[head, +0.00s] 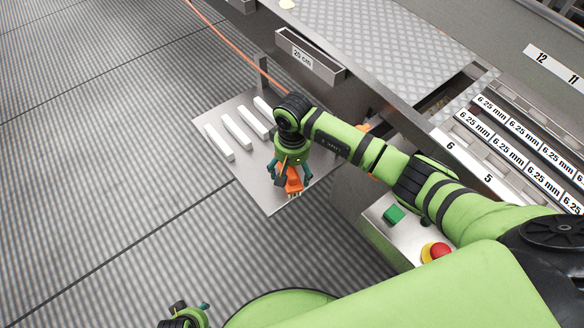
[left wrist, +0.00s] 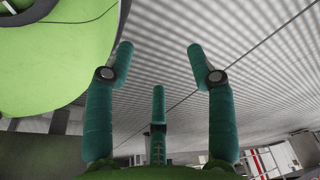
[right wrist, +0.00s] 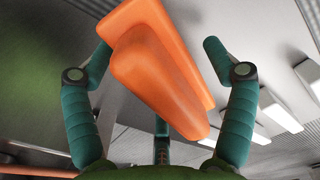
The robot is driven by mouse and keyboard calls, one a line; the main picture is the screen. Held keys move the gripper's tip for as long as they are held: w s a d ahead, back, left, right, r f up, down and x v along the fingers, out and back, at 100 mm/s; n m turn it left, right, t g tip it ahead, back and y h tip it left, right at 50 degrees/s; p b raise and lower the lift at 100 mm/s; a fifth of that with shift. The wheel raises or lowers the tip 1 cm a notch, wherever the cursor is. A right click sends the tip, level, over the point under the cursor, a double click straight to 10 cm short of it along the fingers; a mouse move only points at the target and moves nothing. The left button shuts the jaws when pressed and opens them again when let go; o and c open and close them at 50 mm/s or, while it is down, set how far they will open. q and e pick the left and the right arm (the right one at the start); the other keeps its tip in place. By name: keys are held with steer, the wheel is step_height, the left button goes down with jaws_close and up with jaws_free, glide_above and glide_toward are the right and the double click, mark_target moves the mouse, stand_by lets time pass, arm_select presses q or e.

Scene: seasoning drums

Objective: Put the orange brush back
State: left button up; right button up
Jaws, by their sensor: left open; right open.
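The orange brush (head: 294,184) is at the front right part of a metal shelf plate (head: 262,192), with pale bristles at its lower end. My right gripper (head: 288,174) is over it from above and hides part of it. In the right wrist view the brush (right wrist: 160,70) lies between the open fingers of the right gripper (right wrist: 157,52), with gaps visible beside it. Whether the brush touches the plate is unclear. My left gripper (left wrist: 160,55) is open and empty over the floor; it also shows at the bottom edge of the head view (head: 185,314).
Several white bars (head: 237,134) stand on the plate left of my right gripper. A box labelled 20 cm (head: 308,58) is behind. A green button (head: 394,214) and red button (head: 436,251) are at the right. Orange parts (head: 365,128) show behind my right arm. Open floor lies left.

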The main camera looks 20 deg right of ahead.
steer(key=shift+r, duration=0.1)
step_height(320, 180, up, 12)
steer(key=shift+r+p, duration=0.1)
steer(key=shift+p, duration=0.65)
